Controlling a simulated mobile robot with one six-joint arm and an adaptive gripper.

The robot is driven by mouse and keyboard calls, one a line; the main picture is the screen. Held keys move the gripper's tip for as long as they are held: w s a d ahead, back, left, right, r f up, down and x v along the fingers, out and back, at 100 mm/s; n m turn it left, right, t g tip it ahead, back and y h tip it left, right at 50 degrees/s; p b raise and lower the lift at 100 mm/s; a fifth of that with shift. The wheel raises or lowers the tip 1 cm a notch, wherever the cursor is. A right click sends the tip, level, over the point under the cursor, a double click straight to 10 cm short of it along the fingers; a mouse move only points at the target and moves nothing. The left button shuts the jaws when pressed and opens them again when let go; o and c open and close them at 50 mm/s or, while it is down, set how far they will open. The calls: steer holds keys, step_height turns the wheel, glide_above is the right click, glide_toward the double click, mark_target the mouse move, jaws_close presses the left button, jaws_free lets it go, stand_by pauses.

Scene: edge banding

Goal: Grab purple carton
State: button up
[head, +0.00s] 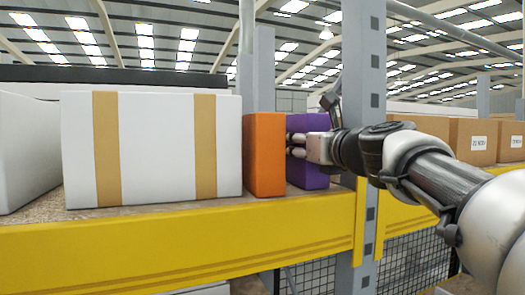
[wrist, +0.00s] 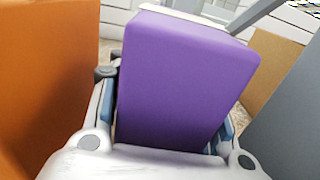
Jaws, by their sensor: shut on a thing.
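The purple carton (head: 308,175) stands upright on the shelf in the head view, just right of the orange carton (head: 265,154). My gripper (head: 298,145) reaches in from the right and covers part of its front. In the wrist view the purple carton (wrist: 183,80) fills the middle and looks tilted in the picture. The gripper fingers (wrist: 165,125) lie along its left and right sides, shut on it. The fingertips are largely hidden behind the carton. I cannot tell whether its base still touches the shelf.
A large white box with tan stripes (head: 150,150) stands left of the orange carton. A grey rack upright (head: 362,80) is close on the right, with brown boxes (head: 470,138) beyond it. A yellow beam (head: 180,246) runs along the shelf front. The orange carton (wrist: 45,70) is close beside the left finger.

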steer(key=shift+w, duration=0.1)
steer(key=shift+c, duration=0.6)
steer(key=shift+r, duration=0.15)
steer(key=shift+c, duration=0.2)
steer(key=shift+s, duration=0.2)
steer(key=shift+r, duration=0.15)
